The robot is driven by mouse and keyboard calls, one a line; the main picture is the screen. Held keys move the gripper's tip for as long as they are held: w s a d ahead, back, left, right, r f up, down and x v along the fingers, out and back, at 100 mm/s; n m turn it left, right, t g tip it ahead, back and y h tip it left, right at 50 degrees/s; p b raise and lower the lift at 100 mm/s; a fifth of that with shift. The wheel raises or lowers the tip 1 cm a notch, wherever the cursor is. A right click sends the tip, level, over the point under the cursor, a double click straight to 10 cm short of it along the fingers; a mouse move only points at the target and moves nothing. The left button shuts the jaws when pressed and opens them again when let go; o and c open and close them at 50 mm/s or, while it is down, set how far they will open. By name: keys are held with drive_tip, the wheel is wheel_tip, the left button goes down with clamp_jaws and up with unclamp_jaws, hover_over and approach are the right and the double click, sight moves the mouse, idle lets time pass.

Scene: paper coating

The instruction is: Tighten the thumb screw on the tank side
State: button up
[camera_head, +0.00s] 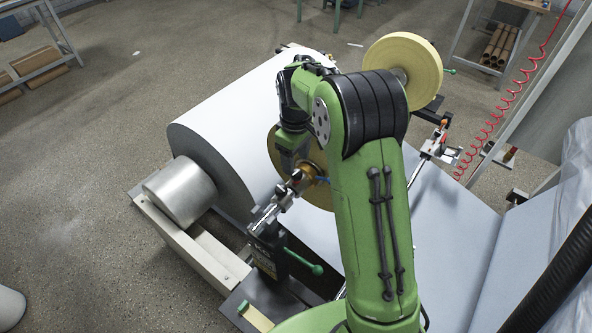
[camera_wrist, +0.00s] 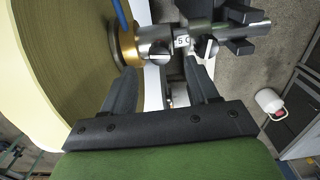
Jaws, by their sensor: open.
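My gripper (camera_wrist: 162,68) is open and empty. Its two dark fingers point at a silver shaft assembly (camera_wrist: 155,38), with the fingertips just below it in the wrist view. A brass collar (camera_wrist: 124,43) sits at the shaft's left end, against the tan roll. A black several-armed knob (camera_wrist: 240,18) is on the right end. I cannot tell for sure which part is the thumb screw, and I make out no tank. In the head view the shaft (camera_head: 273,207) shows left of my arm, which partly hides it.
A large white paper roll (camera_head: 230,125) lies behind. A green-handled lever (camera_head: 303,262) sticks out below the shaft. A tan tape roll (camera_head: 403,70) stands at upper right, and a red coiled hose (camera_head: 505,105) hangs at right.

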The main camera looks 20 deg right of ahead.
sight(296, 172)
wheel_tip(296, 172, down, 4)
drive_tip(key=shift+f, duration=0.25)
drive_tip(key=c, duration=1)
drive_tip(key=shift+c, duration=0.2)
drive_tip(key=shift+m, duration=0.3)
drive_tip(key=m, duration=0.3)
drive_tip(key=shift+r+m, duration=0.1)
drive_tip(key=shift+m, duration=0.2)
drive_tip(key=m, duration=0.4)
drive_tip(key=shift+m, duration=0.3)
drive_tip(key=m, duration=0.4)
drive_tip(key=shift+m, duration=0.3)
drive_tip(key=shift+m+b, duration=0.4)
drive_tip(key=shift+m, duration=1.4)
